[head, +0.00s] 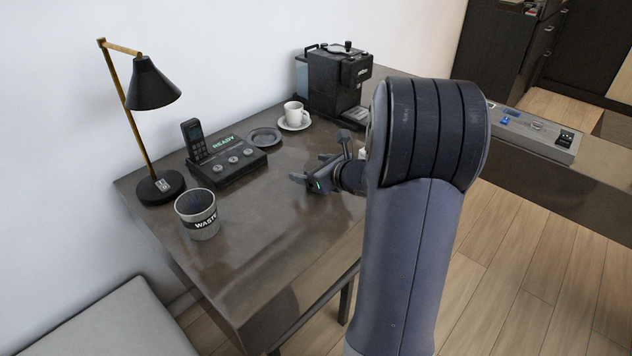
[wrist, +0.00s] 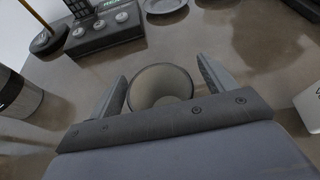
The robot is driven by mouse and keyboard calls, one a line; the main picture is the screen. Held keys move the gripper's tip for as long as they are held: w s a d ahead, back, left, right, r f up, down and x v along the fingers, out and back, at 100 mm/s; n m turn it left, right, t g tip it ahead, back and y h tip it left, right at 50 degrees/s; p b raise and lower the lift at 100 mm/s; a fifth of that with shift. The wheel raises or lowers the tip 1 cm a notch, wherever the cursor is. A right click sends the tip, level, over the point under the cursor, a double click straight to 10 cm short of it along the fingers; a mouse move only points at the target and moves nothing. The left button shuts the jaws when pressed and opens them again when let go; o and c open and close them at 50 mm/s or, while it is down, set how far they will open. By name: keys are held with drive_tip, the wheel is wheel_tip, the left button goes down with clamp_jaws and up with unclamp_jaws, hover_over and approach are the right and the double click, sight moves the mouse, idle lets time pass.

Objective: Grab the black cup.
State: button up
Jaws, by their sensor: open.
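A round cup (wrist: 160,86) with a dark rim and a grey-beige inside shows in the wrist view. It lies between the two spread fingers of my gripper (wrist: 163,84), with gaps at the sides. Whether this is the black cup is hard to tell from its colour, but no other dark cup shows. In the head view my gripper (head: 322,160) is open low over the desk, and the cup there is mostly hidden by it.
On the desk (head: 270,230) stand a waste bin (head: 197,214), a lamp (head: 153,85), a phone dock (head: 228,160), a dark plate (head: 264,137), a white cup (head: 294,112) on a saucer and a coffee machine (head: 335,82). A white object (wrist: 309,104) is to the right. The desk's front is clear.

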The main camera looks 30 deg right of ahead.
drive_tip(key=shift+c, duration=0.2)
drive_tip(key=c, duration=1.1)
drive_tip(key=shift+r, duration=0.15)
